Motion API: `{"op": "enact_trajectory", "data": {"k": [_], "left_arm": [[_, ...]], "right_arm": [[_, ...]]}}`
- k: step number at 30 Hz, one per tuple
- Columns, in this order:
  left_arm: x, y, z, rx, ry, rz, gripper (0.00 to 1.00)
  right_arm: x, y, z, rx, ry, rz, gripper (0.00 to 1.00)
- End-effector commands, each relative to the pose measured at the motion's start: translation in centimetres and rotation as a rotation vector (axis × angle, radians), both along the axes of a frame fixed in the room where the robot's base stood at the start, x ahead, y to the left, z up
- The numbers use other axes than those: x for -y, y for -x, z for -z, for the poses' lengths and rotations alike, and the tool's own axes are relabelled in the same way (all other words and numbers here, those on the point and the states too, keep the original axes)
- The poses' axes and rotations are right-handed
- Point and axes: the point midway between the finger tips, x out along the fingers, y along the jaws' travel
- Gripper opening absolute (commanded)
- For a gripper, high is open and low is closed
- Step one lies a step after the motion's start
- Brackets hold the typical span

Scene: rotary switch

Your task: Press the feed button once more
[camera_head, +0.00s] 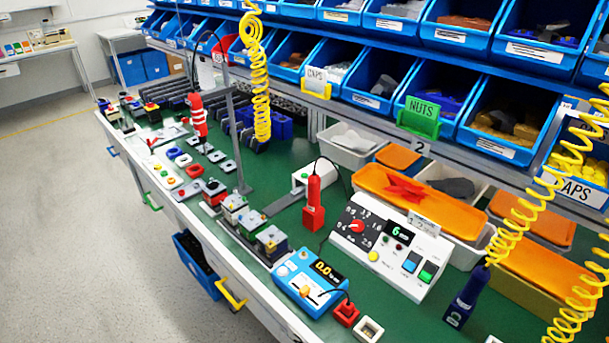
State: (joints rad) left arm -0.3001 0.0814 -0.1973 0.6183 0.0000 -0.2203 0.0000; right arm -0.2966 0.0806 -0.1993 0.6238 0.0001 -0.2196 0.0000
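A white control box (350,243) with a sloping front stands on the green bench top at the centre right. It has a black dial face with numbers and a red rotary knob (357,226), and a small dark display (399,233) with a green digit that looks like 6. A round yellow button (373,256) sits low on its left. A blue-green push button (412,262) and a green push button (427,273) sit on its right. I cannot read which is the feed button. Neither of my grippers is in view.
A blue meter (293,269) reading 0.0 stands front left of the box. Orange-lidded bins (420,208) are behind the box. A dark blue screwdriver (465,297) hangs on a yellow coiled cord at right. Blue parts bins line the back.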

Motion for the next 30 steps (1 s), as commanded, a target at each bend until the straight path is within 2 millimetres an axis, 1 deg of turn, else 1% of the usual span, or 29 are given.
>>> {"op": "enact_trajectory", "data": {"k": [1,7,15,30], "left_arm": [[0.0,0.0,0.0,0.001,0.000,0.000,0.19],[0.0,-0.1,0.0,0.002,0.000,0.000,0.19],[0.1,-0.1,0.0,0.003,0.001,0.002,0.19],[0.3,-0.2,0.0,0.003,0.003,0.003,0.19]], "right_arm": [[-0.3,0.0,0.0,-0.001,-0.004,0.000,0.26],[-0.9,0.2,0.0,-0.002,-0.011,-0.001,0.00],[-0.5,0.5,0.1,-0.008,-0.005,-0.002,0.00],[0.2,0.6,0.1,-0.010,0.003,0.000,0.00]]}}
